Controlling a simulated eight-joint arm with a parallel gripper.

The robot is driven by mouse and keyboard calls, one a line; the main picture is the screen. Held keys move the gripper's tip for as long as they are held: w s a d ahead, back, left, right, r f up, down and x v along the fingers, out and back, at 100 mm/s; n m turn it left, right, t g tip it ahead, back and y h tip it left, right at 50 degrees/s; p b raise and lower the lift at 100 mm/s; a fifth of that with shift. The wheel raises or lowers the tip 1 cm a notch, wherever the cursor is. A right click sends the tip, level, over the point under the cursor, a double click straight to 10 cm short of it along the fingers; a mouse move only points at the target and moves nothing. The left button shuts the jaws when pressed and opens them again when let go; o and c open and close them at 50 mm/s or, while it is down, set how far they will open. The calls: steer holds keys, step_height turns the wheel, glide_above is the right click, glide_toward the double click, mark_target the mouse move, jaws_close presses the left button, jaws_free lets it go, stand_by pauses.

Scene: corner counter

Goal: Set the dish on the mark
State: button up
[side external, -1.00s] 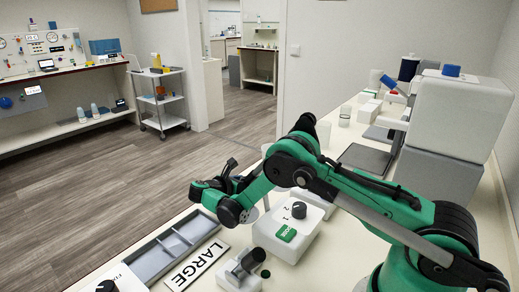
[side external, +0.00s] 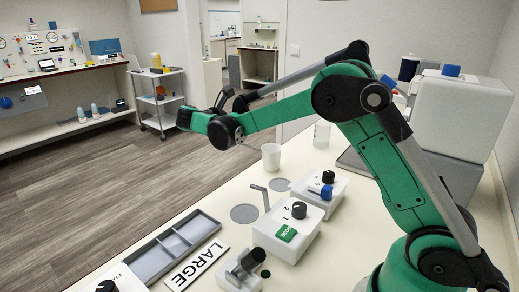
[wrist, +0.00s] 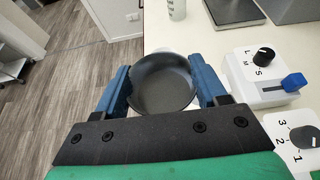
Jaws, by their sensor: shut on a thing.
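A dark grey round dish (wrist: 162,84) is in my gripper in the wrist view. My gripper (wrist: 161,72) has one blue finger on each side of it and is shut on it. In the side view my arm holds its end high above the counter, at its left edge; I cannot make out the dish there. Two flat grey round marks lie on the white counter, one nearer (side external: 244,214) and a smaller one farther back (side external: 280,184). Both look bare. I cannot tell which is the task's mark. The dish hides what is under it in the wrist view.
A whitish cup (side external: 270,158) stands behind the marks. To their right are a box with a blue slider (side external: 318,190) and a box with a green button (side external: 288,235). A grey divided tray (side external: 172,250) and a LARGE sign (side external: 194,268) lie at the front left.

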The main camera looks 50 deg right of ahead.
steer(key=r, duration=0.1)
steer(key=d+r, duration=0.1)
steer(key=s+r, duration=0.1)
steer(key=shift+d, duration=0.35)
steer(key=s+d, duration=0.5)
steer(key=d, duration=0.1)
glide_above(280, 185)
step_height(280, 185, down, 15)
steer(key=shift+d+r, duration=0.1)
steer(key=shift+f, duration=2.4)
steer(key=shift+f, duration=0.1)
steer(key=o, duration=1.3)
steer(key=shift+f, duration=0.1)
